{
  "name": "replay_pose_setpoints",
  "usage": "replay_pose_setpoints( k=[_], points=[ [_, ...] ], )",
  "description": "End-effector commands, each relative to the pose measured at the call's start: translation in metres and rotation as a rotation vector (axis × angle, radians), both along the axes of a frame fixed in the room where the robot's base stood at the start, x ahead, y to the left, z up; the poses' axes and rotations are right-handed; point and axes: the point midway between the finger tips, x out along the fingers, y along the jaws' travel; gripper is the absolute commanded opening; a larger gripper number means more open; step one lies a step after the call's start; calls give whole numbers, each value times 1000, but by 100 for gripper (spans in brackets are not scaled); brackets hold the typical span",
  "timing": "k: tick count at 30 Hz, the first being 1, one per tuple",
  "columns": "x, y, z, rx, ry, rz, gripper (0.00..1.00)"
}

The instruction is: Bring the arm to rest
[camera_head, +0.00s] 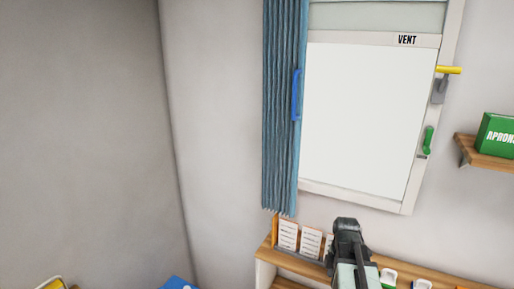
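My gripper (347,228) shows at the lower middle right of the head view, at the end of my dark and pale arm that rises from the bottom edge. It appears in front of the wooden shelf below the window. It is seen from behind, so its fingertips are hidden and I cannot tell whether it is open or shut. I see nothing held in it.
A blue curtain (283,110) with a blue handle hangs left of the white VENT window (365,120). The window has yellow and green handles. White cards (288,234) stand on the wooden shelf (437,278). A green APRONS box (497,135) sits on the right wall shelf.

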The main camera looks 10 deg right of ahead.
Motion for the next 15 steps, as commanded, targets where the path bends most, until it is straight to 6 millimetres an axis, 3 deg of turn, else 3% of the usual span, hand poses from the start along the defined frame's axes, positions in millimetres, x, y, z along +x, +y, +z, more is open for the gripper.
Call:
replay_pose_setpoints(
  k=[1, 6, 7, 10, 15],
  points=[
    [6, 40, -21, 0, 0, -12, 79],
    [10, 153, -50, 0, 0, -242, 79],
    [8, 168, -53, 0, 0, -309, 79],
    [1, 196, -57, -1, 0, -566, 79],
    [-6, 196, -52, -1, -1, -1049, 79]
  ],
)
